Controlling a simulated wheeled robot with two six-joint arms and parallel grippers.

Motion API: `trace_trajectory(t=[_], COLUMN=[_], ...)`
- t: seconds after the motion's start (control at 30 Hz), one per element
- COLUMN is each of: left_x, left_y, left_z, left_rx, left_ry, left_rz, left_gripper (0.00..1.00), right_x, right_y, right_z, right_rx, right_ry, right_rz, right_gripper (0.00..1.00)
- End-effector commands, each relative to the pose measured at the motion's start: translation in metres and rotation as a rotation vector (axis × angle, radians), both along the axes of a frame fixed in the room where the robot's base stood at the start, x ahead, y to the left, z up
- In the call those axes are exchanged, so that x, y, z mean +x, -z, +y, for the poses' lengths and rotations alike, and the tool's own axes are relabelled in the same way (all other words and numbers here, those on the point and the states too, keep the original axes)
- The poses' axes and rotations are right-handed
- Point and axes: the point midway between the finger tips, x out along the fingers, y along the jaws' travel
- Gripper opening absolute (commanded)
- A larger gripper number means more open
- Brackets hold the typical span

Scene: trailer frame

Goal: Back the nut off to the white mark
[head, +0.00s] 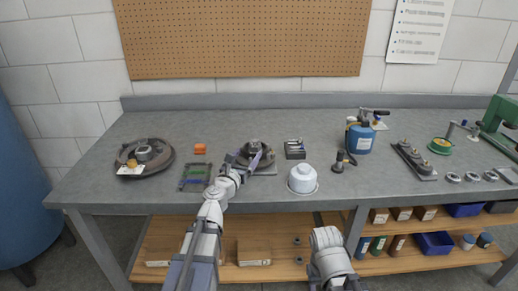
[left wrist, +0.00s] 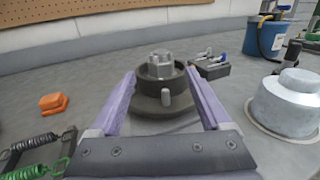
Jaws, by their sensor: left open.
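A grey slotted nut (left wrist: 160,64) sits on top of a dark round hub (left wrist: 160,98) on the bench. In the head view the hub (head: 262,163) is partly covered by my left gripper (head: 250,157). My left gripper, with purple fingers (left wrist: 160,78), is open. In the left wrist view its fingers lie either side of the hub, with the nut showing between and beyond the tips. Nothing is gripped. A small light peg stands on the near side of the hub. I cannot make out a white mark. My right gripper is not visible; only part of that arm shows.
A brake drum assembly (head: 145,157) is farther left. A blue canister (head: 359,138) stands right.

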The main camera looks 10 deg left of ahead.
Motion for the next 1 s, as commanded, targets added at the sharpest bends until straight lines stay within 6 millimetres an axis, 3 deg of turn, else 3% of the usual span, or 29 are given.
trace_trajectory(t=[0.27,0.7,1.0], left_x=[0.013,0.074,0.078], left_y=[0.0,0.0,0.0], left_z=[-0.002,-0.009,-0.01], left_rx=[0.003,0.005,0.006], left_ry=[0.003,0.005,0.004], left_rz=[0.0,0.0,0.0], left_gripper=[0.81,0.81,0.81], right_x=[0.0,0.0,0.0], right_y=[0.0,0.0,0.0], right_z=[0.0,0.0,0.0], right_rx=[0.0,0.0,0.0], right_ry=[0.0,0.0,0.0], right_rz=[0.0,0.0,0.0], right_gripper=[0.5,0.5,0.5])
